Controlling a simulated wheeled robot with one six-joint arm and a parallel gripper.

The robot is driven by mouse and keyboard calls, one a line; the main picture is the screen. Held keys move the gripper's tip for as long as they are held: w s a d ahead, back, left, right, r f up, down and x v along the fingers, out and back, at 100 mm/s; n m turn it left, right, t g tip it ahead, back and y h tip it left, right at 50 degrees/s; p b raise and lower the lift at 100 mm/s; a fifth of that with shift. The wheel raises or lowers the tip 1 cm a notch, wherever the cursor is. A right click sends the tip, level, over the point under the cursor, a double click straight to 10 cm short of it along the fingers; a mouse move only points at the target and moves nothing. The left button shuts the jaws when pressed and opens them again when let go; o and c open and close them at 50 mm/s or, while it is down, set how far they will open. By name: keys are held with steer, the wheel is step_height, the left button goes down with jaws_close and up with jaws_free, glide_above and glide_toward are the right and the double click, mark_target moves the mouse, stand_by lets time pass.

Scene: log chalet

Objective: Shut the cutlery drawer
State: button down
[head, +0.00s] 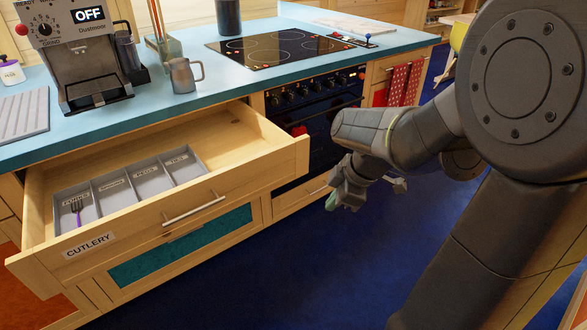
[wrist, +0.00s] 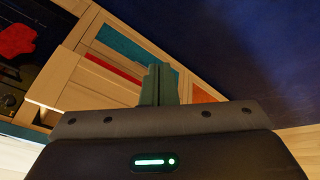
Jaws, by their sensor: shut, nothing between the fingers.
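The cutlery drawer (head: 170,215) stands pulled well out from under the blue counter at the left of the head view. Its wooden front carries a CUTLERY label (head: 90,246) and a metal bar handle (head: 194,210). Inside, a grey divided tray (head: 128,186) has labelled compartments; a purple-handled fork (head: 76,210) lies in the leftmost one. My gripper (head: 331,203) is to the right of the drawer front, apart from it, in front of the oven. Its fingers (wrist: 158,84) are together and empty in the wrist view. Part of my gripper is hidden by my wrist.
The oven (head: 315,110) with a hob (head: 277,48) above stands right of the drawer. A coffee machine (head: 80,45) and a metal jug (head: 184,75) stand on the counter. A red checked towel (head: 405,83) hangs farther right. The blue floor (head: 290,265) in front is clear.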

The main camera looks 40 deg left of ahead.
mark_target(229, 194)
steer(key=s+a+r+n+g+y, duration=0.25)
steer(key=s+a+n, duration=0.6)
steer(key=a, duration=0.65)
steer(key=shift+m+h, duration=0.35)
steer(key=shift+m, duration=0.2)
steer(key=x, duration=0.4)
steer(key=a+r+x, duration=0.1)
steer(key=x, duration=0.3)
steer(key=a+x, duration=0.1)
steer(key=x, duration=0.3)
steer(key=shift+s+r+p, duration=0.3)
steer(key=shift+s+r, duration=0.05)
steer(key=shift+s, duration=0.05)
steer(key=shift+a, duration=0.45)
steer(key=shift+w, duration=0.1)
